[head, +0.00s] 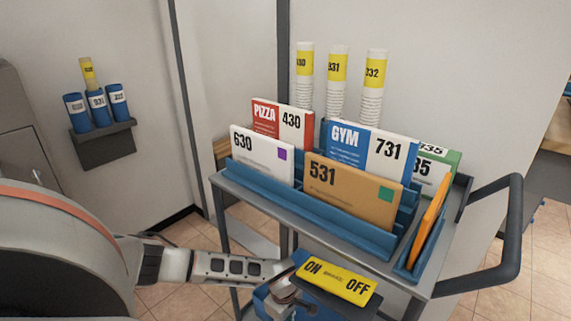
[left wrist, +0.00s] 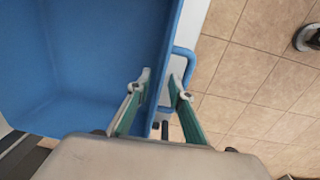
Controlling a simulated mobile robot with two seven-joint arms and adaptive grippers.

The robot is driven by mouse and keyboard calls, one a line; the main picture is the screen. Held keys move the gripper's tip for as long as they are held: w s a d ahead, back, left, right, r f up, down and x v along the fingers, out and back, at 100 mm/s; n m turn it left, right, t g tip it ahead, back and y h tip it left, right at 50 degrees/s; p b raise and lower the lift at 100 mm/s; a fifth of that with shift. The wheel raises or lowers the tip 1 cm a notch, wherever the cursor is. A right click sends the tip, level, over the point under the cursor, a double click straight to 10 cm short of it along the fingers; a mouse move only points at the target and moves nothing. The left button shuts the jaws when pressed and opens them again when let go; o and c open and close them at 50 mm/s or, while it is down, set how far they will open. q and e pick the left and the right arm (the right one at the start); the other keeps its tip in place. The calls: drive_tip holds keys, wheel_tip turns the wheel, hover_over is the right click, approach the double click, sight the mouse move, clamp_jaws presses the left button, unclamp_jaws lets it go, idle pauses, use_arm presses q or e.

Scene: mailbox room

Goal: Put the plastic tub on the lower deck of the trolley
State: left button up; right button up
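The plastic tub is blue. In the left wrist view its open inside and wall (left wrist: 85,60) fill the left, with a blue loop handle (left wrist: 191,57) on its right side. My left gripper (left wrist: 160,85) straddles the wall at this handle, one finger inside the tub, the other outside by the loop. Whether the fingers press on the wall is unclear. In the head view only a blue part of the tub (head: 267,303) shows low at the trolley's near side, mostly hidden. The grey trolley (head: 226,192) stands at centre; its lower deck is largely hidden. My right gripper is out of view.
The trolley's top holds blue racks with parcels such as the orange-brown 531 (head: 350,188). A yellow ON/OFF label (head: 336,282) on a dark plate lies in front. A push handle (head: 515,235) juts right. Cup stacks (head: 338,80) stand behind. Tiled floor shows at left.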

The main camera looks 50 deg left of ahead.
use_arm(q)
drive_tip(key=shift+w+r, duration=0.1)
drive_tip(key=shift+r, duration=0.3)
wheel_tip(320, 180, up, 12)
drive_tip(key=p, duration=0.4)
drive_tip(key=shift+s+f+p, duration=0.25)
drive_tip(key=shift+s+p, duration=0.15)
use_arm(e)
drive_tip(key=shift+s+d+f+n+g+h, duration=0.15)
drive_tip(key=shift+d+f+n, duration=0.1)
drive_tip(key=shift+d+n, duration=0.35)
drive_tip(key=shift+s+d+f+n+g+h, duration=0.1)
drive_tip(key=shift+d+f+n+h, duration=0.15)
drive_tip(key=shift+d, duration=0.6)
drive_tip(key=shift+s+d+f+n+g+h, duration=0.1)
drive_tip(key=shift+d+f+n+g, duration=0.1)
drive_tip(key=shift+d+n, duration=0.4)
use_arm(q)
drive_tip(key=shift+d, duration=0.15)
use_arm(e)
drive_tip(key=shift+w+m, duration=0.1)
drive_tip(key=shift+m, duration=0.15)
